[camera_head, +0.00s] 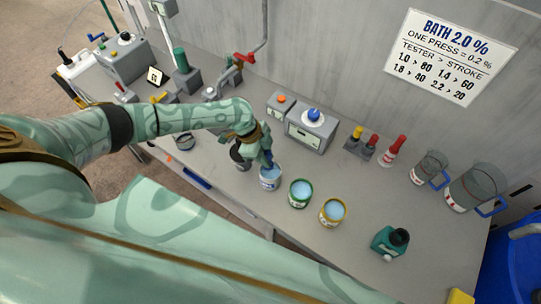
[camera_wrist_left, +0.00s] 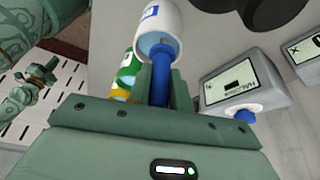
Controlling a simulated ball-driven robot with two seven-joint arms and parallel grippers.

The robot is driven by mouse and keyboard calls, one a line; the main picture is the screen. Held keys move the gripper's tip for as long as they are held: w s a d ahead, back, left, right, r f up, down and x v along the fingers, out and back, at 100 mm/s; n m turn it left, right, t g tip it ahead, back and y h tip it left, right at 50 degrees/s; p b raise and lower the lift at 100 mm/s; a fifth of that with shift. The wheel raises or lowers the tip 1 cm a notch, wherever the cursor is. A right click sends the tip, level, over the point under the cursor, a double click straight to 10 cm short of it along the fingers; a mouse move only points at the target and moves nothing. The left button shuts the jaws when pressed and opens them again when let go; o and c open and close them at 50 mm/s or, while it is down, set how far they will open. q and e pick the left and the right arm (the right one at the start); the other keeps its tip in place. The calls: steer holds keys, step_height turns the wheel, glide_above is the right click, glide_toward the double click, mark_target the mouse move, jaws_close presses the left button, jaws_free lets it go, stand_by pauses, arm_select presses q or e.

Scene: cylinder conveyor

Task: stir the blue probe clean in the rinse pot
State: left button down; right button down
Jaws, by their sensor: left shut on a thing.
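My left gripper (camera_head: 264,150) is shut on the blue probe (camera_head: 268,159) and holds it upright over the blue-marked white pot (camera_head: 269,184). In the left wrist view the blue probe (camera_wrist_left: 161,78) stands between my left fingers (camera_wrist_left: 160,100), its far end at the mouth of the white pot (camera_wrist_left: 158,22). The pot holds light blue liquid. A green-banded pot (camera_head: 300,200) and a yellow-banded pot (camera_head: 333,218) stand to its right. I cannot tell from labels which is the rinse pot. My right gripper does not show.
A dark pot (camera_head: 238,163) stands close left of the blue-marked pot. A grey meter box (camera_head: 308,141) with a blue knob is behind. The bench is clear between the pots and the teal bottle.

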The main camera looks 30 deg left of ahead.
arm_select(q)
steer(key=shift+s+r, duration=0.1)
steer(key=shift+s, duration=0.2)
steer(key=shift+d+p, duration=0.4)
steer(key=shift+d, duration=0.75)
steer(key=shift+a, duration=0.7)
steer(key=shift+w, duration=0.1)
step_height(320, 180, up, 11)
steer(key=p, duration=1)
steer(key=shift+f, duration=0.2)
